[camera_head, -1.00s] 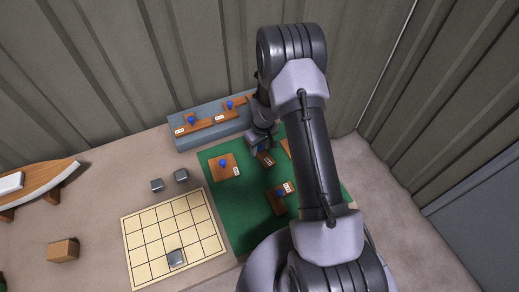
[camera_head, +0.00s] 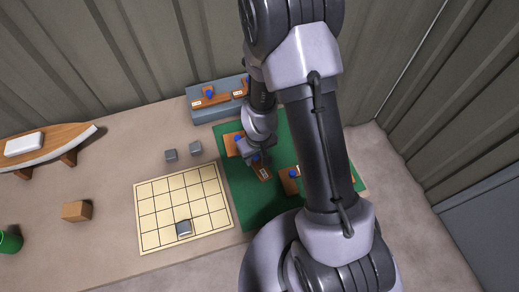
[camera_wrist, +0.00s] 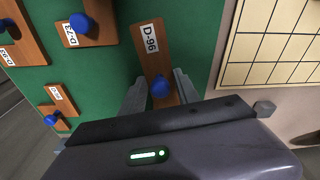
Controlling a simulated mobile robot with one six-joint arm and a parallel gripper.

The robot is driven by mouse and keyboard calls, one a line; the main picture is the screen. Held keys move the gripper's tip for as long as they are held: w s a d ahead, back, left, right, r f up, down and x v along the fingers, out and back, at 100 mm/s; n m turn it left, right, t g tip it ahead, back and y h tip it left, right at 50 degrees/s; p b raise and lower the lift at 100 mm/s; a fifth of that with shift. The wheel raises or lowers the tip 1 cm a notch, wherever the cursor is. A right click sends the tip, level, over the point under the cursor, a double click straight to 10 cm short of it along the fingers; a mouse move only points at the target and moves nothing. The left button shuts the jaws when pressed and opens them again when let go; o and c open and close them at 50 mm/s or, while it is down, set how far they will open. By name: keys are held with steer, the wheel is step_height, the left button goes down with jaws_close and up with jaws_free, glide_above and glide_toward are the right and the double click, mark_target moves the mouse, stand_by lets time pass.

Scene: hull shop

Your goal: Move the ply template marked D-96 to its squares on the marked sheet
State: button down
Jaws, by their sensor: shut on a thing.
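The ply template marked D-96 (camera_wrist: 156,60) is a narrow brown piece with a white label and a blue knob (camera_wrist: 160,88). In the wrist view it lies between my two fingers, over the green mat, label end pointing away from me. My gripper (camera_wrist: 160,95) is shut on the knob. In the head view my gripper (camera_head: 257,158) is over the green mat, with the template (camera_head: 264,173) partly hidden under it. Its exact height above the mat is unclear. The marked sheet (camera_head: 158,188), cream with a black grid, lies left of the mat.
A grey block (camera_head: 183,227) sits on the sheet's near edge squares. Two more grey blocks (camera_head: 170,155) (camera_head: 195,148) stand behind the sheet. Template D-73 (camera_wrist: 90,28) and other knobbed templates lie on the mat (camera_head: 235,205). A blue-grey stand (camera_head: 215,115) holds more behind.

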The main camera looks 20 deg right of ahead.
step_height(320, 180, up, 7)
steer(key=p, duration=0.7)
steer(key=shift+r, duration=0.2)
steer(key=shift+f, duration=0.2)
